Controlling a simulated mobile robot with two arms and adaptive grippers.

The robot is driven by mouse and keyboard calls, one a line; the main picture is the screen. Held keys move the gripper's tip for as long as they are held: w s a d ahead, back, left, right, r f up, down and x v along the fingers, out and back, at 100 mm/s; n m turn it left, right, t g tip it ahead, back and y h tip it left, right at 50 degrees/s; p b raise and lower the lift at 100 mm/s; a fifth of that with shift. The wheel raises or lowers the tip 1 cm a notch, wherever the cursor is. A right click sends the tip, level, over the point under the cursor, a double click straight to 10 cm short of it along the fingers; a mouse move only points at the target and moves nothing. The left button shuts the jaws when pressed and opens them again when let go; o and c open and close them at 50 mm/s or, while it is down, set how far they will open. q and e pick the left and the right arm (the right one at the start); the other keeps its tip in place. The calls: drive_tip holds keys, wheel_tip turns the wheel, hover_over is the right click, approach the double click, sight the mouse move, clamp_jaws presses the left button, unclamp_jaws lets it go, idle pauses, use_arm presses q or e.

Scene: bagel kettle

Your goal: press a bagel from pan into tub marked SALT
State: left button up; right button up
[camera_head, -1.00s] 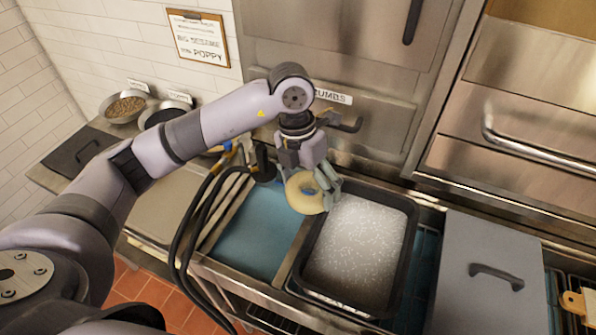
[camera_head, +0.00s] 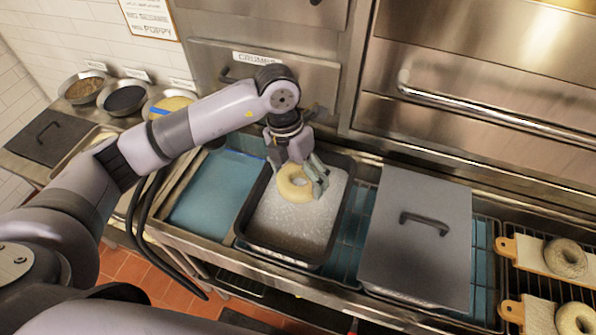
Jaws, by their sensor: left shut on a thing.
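My left gripper (camera_head: 310,178) is shut on a pale bagel (camera_head: 287,190), gripping its right side. The bagel is over the dark pan (camera_head: 243,218) of white, bubbly contents, near its back half; I cannot tell whether it touches the surface. Three round tubs stand at the back left: one with brown seeds (camera_head: 84,88), one with black seeds (camera_head: 124,100), and one with yellowish contents (camera_head: 172,104), partly hidden by my left arm. Each has a small label, too small to read. My right gripper is not in view.
A grey lid with a handle (camera_head: 415,245) lies right of the pan. Bagels on boards (camera_head: 566,258) sit at the far right. A blue-floored basin (camera_head: 215,190) is left of the pan. A drawer marked CRUMBS (camera_head: 250,70) and steel oven fronts stand behind.

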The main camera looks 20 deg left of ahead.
use_arm(q)
wheel_tip(320, 180, down, 5)
drive_tip(key=b, duration=0.3)
drive_tip(key=shift+f+b, duration=0.8)
drive_tip(key=shift+b, duration=0.1)
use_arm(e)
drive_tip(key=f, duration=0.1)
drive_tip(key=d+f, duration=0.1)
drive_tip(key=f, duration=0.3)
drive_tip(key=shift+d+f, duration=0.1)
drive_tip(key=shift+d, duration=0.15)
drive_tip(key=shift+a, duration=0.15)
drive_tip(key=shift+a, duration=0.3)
use_arm(q)
drive_tip(key=shift+f+b, duration=0.35)
drive_tip(key=shift+f, duration=0.05)
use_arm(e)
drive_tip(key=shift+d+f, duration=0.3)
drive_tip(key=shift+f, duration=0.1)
use_arm(q)
drive_tip(key=shift+r, duration=0.15)
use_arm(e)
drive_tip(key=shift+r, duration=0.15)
